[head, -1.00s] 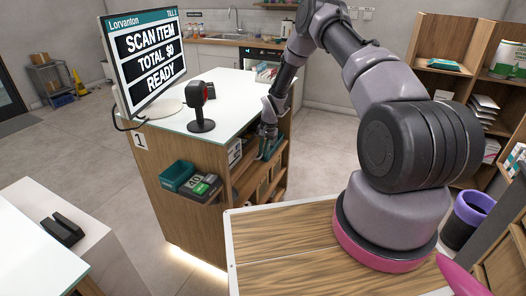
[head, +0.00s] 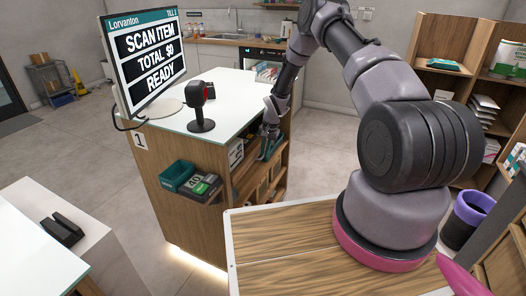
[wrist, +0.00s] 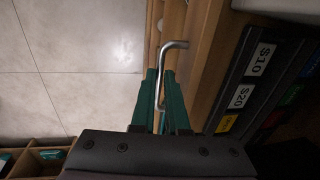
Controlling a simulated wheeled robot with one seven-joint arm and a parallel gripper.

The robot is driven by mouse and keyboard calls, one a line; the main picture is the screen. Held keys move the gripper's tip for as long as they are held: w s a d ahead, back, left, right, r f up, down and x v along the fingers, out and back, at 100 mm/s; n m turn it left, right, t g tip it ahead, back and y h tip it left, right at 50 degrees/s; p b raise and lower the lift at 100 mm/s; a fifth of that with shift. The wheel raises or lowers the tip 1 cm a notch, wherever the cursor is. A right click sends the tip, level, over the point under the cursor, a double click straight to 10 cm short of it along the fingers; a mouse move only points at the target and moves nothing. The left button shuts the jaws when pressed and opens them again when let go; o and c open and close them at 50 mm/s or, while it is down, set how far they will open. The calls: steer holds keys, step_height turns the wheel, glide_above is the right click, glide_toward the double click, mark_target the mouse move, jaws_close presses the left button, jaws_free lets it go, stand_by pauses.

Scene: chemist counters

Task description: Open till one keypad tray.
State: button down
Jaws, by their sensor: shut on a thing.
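The till one counter (head: 185,215), with a "1" label on its end, stands in the middle of the head view. My gripper (head: 270,148) is at its right, shelved side, below the white top. In the wrist view my teal fingers (wrist: 160,85) are shut on a bent metal bar handle (wrist: 173,45). The handle is beside a wooden front edge (wrist: 202,55). A dark unit with "$10" and "$20" labels (wrist: 245,80) lies right beyond that wood. The keypad itself does not show clearly, and I cannot tell how far the tray is out.
A till screen (head: 150,55) and a scanner on a stand (head: 202,110) are on the counter top. A teal bin (head: 177,176) and a grey box (head: 203,188) sit on its end shelf. Floor right of the counter (head: 330,140) is clear. Shelving (head: 450,50) stands at right.

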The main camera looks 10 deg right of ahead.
steer(key=s+d, duration=0.7)
steer(key=d, duration=0.3)
steer(key=s+d, duration=0.8)
steer(key=d, duration=0.3)
steer(key=shift+s+d, duration=0.15)
steer(key=shift+s, duration=0.05)
steer(key=c, duration=1.2)
jaws_free()
step_height(320, 180, up, 11)
steer(key=s+d, duration=0.1)
steer(key=shift+d+f, duration=0.15)
steer(key=shift+d, duration=0.15)
